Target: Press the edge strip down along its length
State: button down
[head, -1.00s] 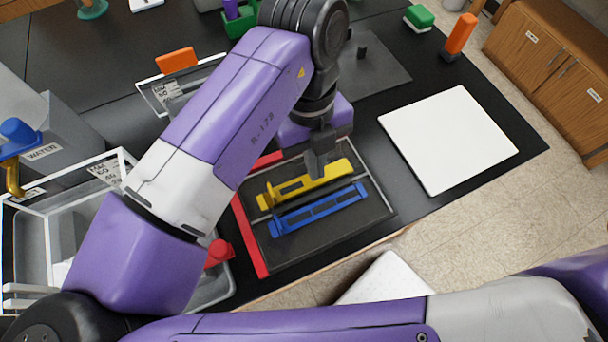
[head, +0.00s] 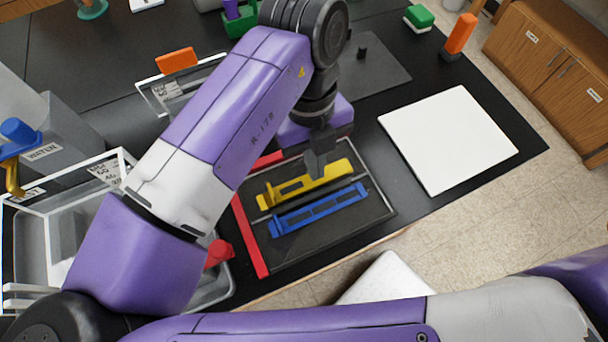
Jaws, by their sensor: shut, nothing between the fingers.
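A yellow slotted bar (head: 285,194) and a blue slotted bar (head: 320,208) lie side by side on a dark board (head: 330,237). A thin dark rod or strip edge (head: 258,221) shows beside the bars; I cannot tell for certain which piece is the edge strip. My gripper (head: 314,174) points down with its fingers shut and empty. Its tips are at the far side of the yellow bar, near its middle. The fingers hide a little of what lies behind, and I cannot tell whether they touch the bar.
A red strip (head: 250,236) runs along the board's left edge, with another red piece (head: 268,160) at the back. A white square panel (head: 448,139) lies to the right. Clear-walled bins (head: 60,205) stand at left. The table's front edge is close to the board.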

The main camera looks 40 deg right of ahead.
aim_at(339, 170)
jog(key=shift+b+x, duration=0.6)
jog(key=shift+x, duration=0.2)
dwell(1.3)
jog(key=shift+w, duration=0.1)
jog(key=shift+p+v, duration=0.65)
jog(key=shift+v, duration=0.1)
jog(key=shift+s+d+p, duration=0.15)
jog(key=shift+s+d, duration=0.15)
jog(key=shift+d, duration=0.45)
jog(key=shift+s+d+p, duration=0.1)
jog(key=shift+s+d, duration=0.15)
jog(key=shift+d, duration=0.55)
jog(key=shift+s+d+p, duration=0.15)
jog(key=shift+s+d, duration=0.15)
jog(key=shift+d, duration=0.45)
jog(key=shift+f+b, duration=0.7)
jog(key=shift+f, duration=0.05)
jog(key=shift+r, duration=0.1)
